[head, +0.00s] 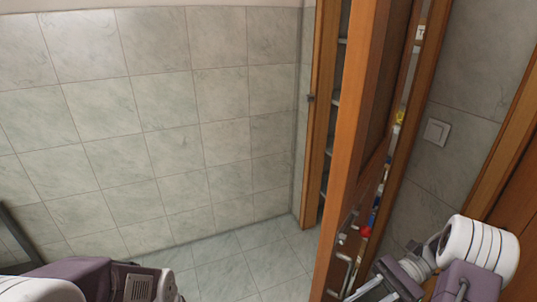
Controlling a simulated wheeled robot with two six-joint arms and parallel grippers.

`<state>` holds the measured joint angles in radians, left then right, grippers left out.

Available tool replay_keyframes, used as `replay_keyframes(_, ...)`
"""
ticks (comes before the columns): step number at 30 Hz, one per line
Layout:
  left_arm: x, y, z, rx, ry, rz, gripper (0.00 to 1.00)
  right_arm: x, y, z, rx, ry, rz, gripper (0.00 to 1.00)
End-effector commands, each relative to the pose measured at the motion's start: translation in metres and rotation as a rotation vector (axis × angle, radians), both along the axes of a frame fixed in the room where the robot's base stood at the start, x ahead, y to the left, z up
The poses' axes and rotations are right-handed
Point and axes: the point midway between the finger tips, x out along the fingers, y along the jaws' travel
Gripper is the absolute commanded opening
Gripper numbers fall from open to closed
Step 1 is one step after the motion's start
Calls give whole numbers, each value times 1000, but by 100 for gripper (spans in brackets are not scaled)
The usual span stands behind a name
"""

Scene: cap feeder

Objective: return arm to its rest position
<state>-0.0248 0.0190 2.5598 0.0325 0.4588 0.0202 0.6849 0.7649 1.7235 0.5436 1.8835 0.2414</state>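My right arm comes in at the lower right, with white and mauve links. Its grey end part, which looks like my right gripper (385,283), is beside the open wooden door (345,150), near the metal door handle (342,268). Whether it touches the door or handle cannot be told, and its fingers are not clear enough to show open or shut. Part of my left arm shows along the bottom left edge, in mauve and white. My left gripper is not in view.
Behind the door is a narrow closet with shelves (336,100) and small coloured items, including a red one (366,231). A light switch (436,131) is on the right wall. The tiled floor (235,262) in the middle is clear before the tiled wall (170,120).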

Motion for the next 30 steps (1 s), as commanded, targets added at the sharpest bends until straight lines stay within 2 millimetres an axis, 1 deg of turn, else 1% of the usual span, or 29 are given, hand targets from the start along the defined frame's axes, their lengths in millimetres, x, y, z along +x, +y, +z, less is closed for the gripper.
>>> replay_keyframes(1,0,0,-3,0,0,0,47,-5,20,2,-55,-31,87,25)
replay_keyframes(4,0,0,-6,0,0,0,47,-23,56,-3,-197,-124,268,25)
replay_keyframes(6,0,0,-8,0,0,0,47,-41,75,-15,-313,-230,408,25)
replay_keyframes(8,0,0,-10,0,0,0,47,-55,83,-29,-419,-349,528,25)
replay_keyframes(9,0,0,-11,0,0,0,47,-62,85,-40,-487,-444,608,25)
replay_keyframes(11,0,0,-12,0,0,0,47,-67,81,-57,-583,-594,709,25)
replay_keyframes(13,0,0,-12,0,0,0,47,-64,73,-74,-672,-753,792,25)
replay_keyframes(15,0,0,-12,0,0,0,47,-56,62,-87,-745,-879,837,25)
replay_keyframes(18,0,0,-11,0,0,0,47,-42,48,-103,-815,-1003,877,25)
replay_keyframes(20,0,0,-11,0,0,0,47,-30,44,-107,-847,-1074,890,25)
replay_keyframes(22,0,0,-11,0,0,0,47,-13,42,-107,-880,-1143,891,25)
replay_keyframes(24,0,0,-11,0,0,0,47,-4,42,-106,-894,-1178,887,25)
replay_keyframes(30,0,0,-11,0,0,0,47,-3,42,-106,-894,-1183,889,25)
